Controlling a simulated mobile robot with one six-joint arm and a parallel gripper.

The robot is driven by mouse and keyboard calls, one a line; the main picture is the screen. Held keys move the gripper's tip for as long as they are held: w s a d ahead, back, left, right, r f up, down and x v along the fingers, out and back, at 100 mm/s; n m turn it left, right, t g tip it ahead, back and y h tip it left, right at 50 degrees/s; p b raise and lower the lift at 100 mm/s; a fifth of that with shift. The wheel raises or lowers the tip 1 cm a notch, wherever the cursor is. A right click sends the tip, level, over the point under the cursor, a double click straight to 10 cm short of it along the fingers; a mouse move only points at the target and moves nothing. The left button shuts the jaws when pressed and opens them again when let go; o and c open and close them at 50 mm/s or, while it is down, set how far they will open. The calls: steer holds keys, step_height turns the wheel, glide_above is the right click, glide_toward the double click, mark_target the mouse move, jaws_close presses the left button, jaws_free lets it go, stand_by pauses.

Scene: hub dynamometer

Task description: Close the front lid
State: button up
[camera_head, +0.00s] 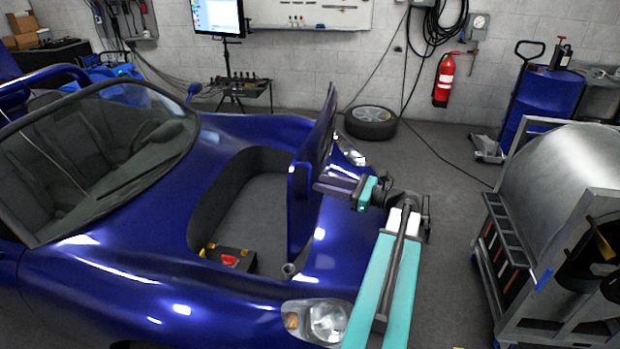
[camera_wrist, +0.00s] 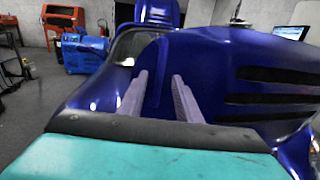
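The dark blue front lid (camera_head: 315,165) stands raised, nearly upright, at the front end of the open front compartment (camera_head: 245,215) of the blue car. In the wrist view a large blue panel with dark slots (camera_wrist: 250,55), which looks like the lid, fills the right side. My gripper (camera_head: 322,187) reaches in from the right, close to the lid's front side. In the wrist view its two grey fingers (camera_wrist: 159,80) are apart, with blue bodywork behind the gap. I cannot tell whether they touch the lid.
A black and yellow box with a red item (camera_head: 230,258) lies inside the compartment. A metal-framed dynamometer machine (camera_head: 560,200) stands to the right. A loose wheel (camera_head: 371,122) lies on the floor behind. Grey floor is clear between car and machine.

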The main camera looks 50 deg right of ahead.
mark_target(309, 197)
steer(key=shift+p+x, duration=0.65)
steer(key=shift+x, duration=2.25)
jaws_close()
